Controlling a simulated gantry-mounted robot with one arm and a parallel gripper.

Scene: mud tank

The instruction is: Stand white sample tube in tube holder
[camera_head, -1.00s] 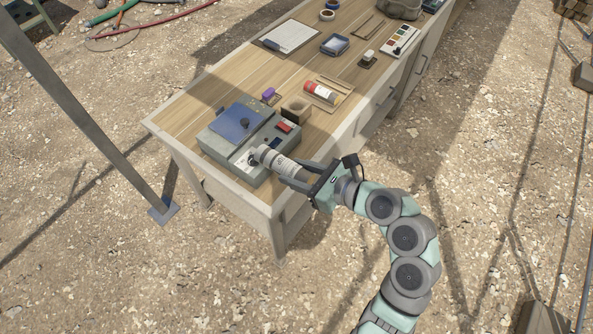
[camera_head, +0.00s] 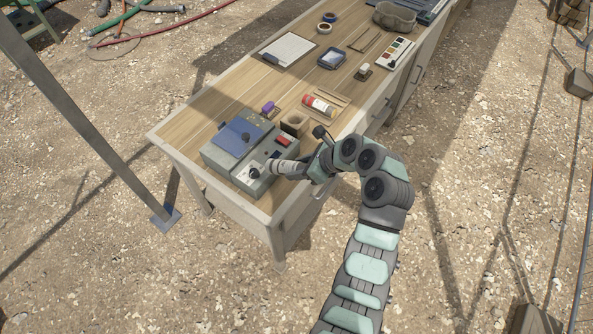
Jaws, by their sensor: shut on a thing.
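My gripper (camera_head: 306,166) is at the right front of the grey machine, shut on a pale grey-white cylinder that looks like the white sample tube (camera_head: 287,168). The tube lies roughly level, its far end pointing left at the machine's front corner. I cannot tell whether it touches the machine. A tan square block with an opening (camera_head: 295,124), which looks like the tube holder, stands just behind the tube. Its opening appears empty. The fingers are partly hidden by my own arm.
The grey machine (camera_head: 222,158) has a blue lid and knobs. A red and white tube (camera_head: 320,104) lies behind the block, with a purple item (camera_head: 267,107) to its left.

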